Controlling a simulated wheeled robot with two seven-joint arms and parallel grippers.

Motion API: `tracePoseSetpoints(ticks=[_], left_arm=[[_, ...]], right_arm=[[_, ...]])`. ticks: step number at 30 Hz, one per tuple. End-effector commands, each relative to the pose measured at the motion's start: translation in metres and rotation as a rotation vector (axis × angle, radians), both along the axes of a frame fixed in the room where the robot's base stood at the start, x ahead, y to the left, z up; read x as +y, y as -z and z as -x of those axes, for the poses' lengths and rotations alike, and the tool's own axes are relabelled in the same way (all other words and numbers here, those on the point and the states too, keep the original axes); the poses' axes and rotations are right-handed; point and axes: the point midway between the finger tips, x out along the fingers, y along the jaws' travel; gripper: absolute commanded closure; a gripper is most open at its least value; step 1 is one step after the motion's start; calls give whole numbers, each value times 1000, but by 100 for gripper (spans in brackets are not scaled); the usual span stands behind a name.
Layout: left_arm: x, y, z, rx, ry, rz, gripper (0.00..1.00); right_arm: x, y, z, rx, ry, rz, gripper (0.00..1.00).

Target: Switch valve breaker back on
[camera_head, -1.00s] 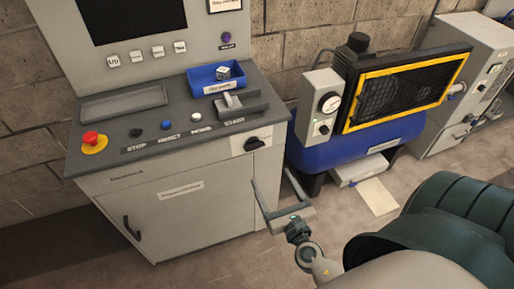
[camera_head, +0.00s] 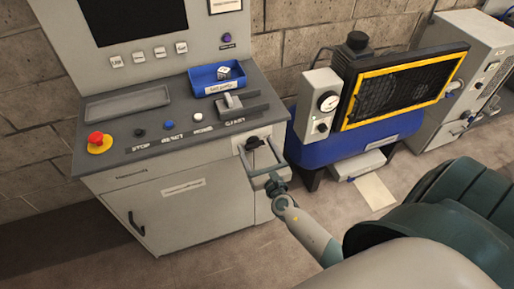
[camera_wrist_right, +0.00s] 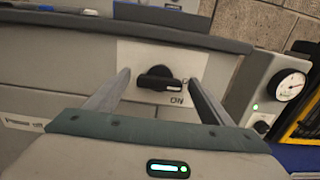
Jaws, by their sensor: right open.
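The breaker is a black rotary knob (camera_head: 254,143) on a pale plate at the upper right of the grey console's front. It also shows in the right wrist view (camera_wrist_right: 153,78), its handle lying roughly level and pointing right. Small lettering (camera_wrist_right: 177,100) is printed below its right end. My right gripper (camera_head: 261,153) is open in front of the plate. In the wrist view its two fingers (camera_wrist_right: 161,83) stand on either side of the knob, with visible gaps. I cannot tell how deep the fingertips reach. My left gripper is not in view.
The console's top (camera_head: 115,133) overhangs just above the knob and carries a red emergency button (camera_head: 96,139), a lever (camera_head: 229,103) and a blue bin (camera_head: 216,82). A blue compressor (camera_head: 345,146) with a gauge box (camera_head: 322,104) stands close at the right.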

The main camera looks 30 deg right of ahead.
Motion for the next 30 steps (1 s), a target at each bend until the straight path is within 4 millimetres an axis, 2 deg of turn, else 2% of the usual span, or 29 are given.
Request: tracePoseSetpoints(ticks=[8, 13, 14, 23, 30], left_arm=[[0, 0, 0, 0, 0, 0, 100], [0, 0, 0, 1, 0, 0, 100], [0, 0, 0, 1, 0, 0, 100], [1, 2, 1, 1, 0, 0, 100], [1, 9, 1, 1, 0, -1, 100]], right_arm=[[0, 0, -1, 1, 0, 0, 25], [0, 0, 0, 1, 0, 0, 63], [0, 0, 0, 1, 0, 0, 66], [0, 1, 0, -4, 0, -18, 66], [-1, 2, 0, -23, 0, -95, 66]])
